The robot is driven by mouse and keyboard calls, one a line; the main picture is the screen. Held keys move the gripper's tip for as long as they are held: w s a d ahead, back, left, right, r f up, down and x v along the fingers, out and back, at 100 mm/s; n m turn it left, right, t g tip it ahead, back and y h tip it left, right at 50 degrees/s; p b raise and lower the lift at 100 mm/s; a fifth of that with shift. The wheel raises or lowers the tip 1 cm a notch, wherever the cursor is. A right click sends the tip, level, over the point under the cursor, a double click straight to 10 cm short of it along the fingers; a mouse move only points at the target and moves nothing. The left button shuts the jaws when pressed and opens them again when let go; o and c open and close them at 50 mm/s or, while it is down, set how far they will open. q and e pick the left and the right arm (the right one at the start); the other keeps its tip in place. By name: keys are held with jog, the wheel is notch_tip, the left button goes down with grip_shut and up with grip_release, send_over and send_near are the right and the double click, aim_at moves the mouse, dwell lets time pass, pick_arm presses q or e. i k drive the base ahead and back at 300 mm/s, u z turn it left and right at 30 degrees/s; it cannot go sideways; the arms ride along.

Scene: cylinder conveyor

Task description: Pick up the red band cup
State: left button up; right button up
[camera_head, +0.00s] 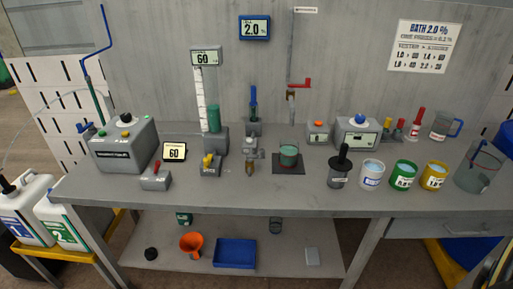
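A clear beaker (288,155) with greenish liquid stands on a dark pad near the middle. Neither of my grippers is in view.
The grey bench (230,194) has a clear front strip. A grey dark-handled tool (339,170) stands left of the blue-band cup. A grey control box (125,146) is at the left. A blue tray (235,253) and orange funnel (191,243) sit on the lower shelf.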

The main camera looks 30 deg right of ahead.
aim_at(290, 147)
jog(key=z, duration=0.35)
jog(key=i, duration=0.7)
jog(key=z, duration=0.65)
